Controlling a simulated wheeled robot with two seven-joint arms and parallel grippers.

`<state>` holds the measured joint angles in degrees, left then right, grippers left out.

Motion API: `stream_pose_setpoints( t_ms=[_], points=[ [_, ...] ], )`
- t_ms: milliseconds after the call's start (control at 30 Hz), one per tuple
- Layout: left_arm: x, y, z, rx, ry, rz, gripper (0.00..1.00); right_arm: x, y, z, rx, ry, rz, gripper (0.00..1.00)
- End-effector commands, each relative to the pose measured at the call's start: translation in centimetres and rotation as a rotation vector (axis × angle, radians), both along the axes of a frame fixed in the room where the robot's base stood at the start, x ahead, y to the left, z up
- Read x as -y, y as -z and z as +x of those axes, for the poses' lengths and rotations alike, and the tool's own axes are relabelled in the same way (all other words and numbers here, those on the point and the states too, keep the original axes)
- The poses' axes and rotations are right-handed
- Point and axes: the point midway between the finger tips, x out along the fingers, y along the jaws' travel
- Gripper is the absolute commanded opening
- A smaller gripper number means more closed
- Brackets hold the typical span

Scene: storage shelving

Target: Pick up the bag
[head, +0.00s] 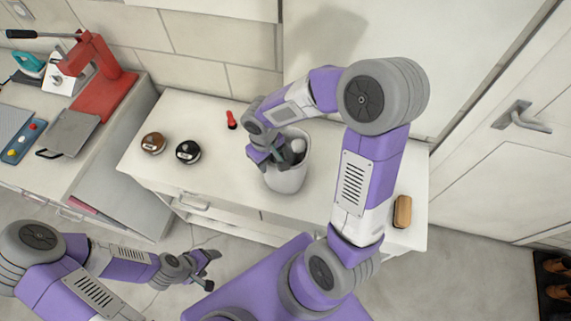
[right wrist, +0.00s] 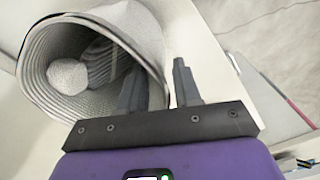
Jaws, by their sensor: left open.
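The bag (head: 286,181) appears to be the pale, bucket-shaped container standing upright on the white cabinet top. In the right wrist view the bag (right wrist: 40,72) has a ribbed, open mouth, with a white ball (right wrist: 68,75) and a striped item inside. My right gripper (head: 270,158) is at its upper left rim. In the right wrist view its fingers (right wrist: 160,85) are apart, one over the mouth and one outside, with the rim between them. Whether they touch the wall cannot be told. My left gripper (head: 208,268) is open and empty, low over the floor in front of the cabinet.
The cabinet top (head: 225,185) also holds a brown round tin (head: 153,143), a black round tin (head: 188,152), a small red item (head: 231,120) and a brush (head: 402,212). A counter with a red press (head: 95,70) stands at left. A door (head: 490,150) is at right.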

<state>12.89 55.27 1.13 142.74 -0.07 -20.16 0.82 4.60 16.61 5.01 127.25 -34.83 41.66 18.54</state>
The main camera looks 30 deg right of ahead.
Motion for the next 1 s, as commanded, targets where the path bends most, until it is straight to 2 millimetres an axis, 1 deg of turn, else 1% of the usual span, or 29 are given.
stream_pose_setpoints(
  t_ms=[33, 200, 233, 667, 733, 867, 1000],
  points=[
    [0.0, 0.0, 0.0, 0.001, 0.0, 0.0, 0.72, 0.0, 0.0, 0.0, 0.0, 0.0, 0.0, 0.3],
    [0.0, 0.0, 0.0, 0.001, 0.0, 0.0, 0.72, 0.0, 0.0, 0.0, 0.0, 0.0, 0.0, 0.04],
    [0.0, 0.0, 0.0, 0.001, 0.0, 0.0, 0.72, 0.0, 0.0, 0.0, 0.0, 0.0, 0.0, 0.0],
    [0.0, 0.0, 0.0, 0.001, 0.0, 0.0, 0.72, 0.0, -0.1, 0.0, 0.001, 0.0, 0.0, 0.0],
    [0.0, -0.1, 0.0, 0.001, 0.0, 0.0, 0.72, 0.0, -0.3, 0.1, 0.002, 0.0, -0.001, 0.0],
    [0.0, -0.4, 0.0, 0.001, 0.0, 0.0, 0.72, 0.0, -2.0, 0.2, 0.006, 0.001, 0.0, 0.0],
    [0.0, -1.0, 0.0, 0.001, 0.0, 0.0, 0.72, 0.0, -4.9, 0.1, 0.006, 0.001, -0.001, 0.0]
  ],
)
